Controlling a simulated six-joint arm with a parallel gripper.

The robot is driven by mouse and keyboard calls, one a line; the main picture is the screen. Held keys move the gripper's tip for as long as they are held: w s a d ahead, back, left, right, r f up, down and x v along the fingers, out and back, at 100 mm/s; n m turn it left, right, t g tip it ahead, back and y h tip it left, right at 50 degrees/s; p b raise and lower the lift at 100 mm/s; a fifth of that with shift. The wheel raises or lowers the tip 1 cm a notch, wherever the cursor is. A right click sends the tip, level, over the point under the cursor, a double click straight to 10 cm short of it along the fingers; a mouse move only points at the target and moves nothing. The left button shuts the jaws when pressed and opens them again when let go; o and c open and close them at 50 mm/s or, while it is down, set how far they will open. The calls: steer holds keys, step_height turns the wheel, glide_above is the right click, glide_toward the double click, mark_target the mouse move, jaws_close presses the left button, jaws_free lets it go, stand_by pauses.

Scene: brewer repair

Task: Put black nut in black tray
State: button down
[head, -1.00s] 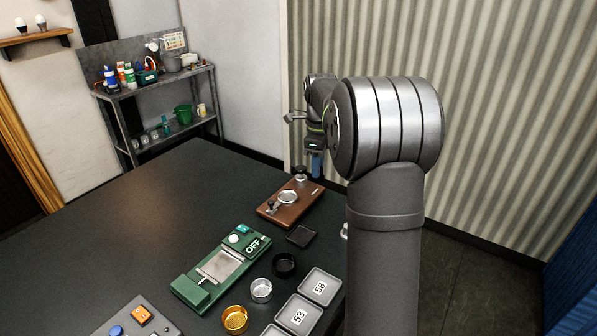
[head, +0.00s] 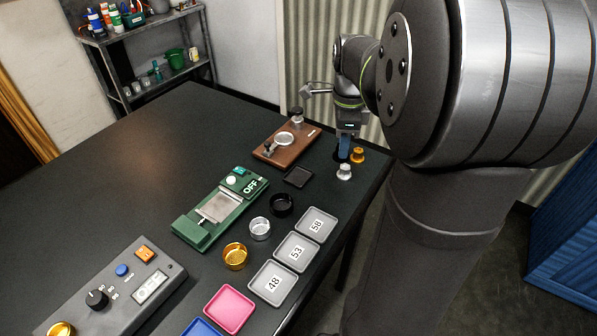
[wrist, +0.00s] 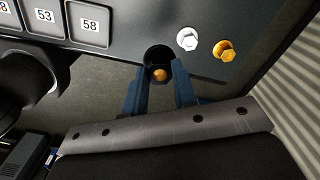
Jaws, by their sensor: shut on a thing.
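My gripper (head: 344,155) is low over the table's right edge. In the wrist view its two blue fingers (wrist: 160,88) are shut on a dark round part, the black nut (wrist: 156,54), with an orange round spot at its near side. The nut is hardly visible in the head view, hidden by the fingers. A small flat black square tray (head: 298,177) lies on the table left of the gripper. A black round cup (head: 281,205) stands nearer the camera.
Silver (head: 260,228) and gold (head: 235,256) cups and numbered grey trays (head: 297,252) stand nearer.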

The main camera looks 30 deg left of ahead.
steer(key=a+f, duration=0.2)
steer(key=a, duration=0.1)
steer(key=s+a+f, duration=0.1)
steer(key=a+f, duration=0.1)
steer(key=a, duration=0.2)
steer(key=s+a+f, duration=0.1)
steer(key=a+f, duration=0.1)
steer(key=a, duration=0.1)
steer(key=shift+s+a+f, duration=0.1)
steer(key=shift+a+f, duration=0.1)
steer(key=shift+a, duration=0.1)
steer(key=shift+f, duration=2.05)
steer(key=shift+f, duration=0.2)
steer(key=c, duration=1.2)
jaws_free()
steer(key=shift+o, duration=0.2)
steer(key=shift+r, duration=0.1)
step_height(320, 180, up, 12)
steer(key=shift+r, duration=0.1)
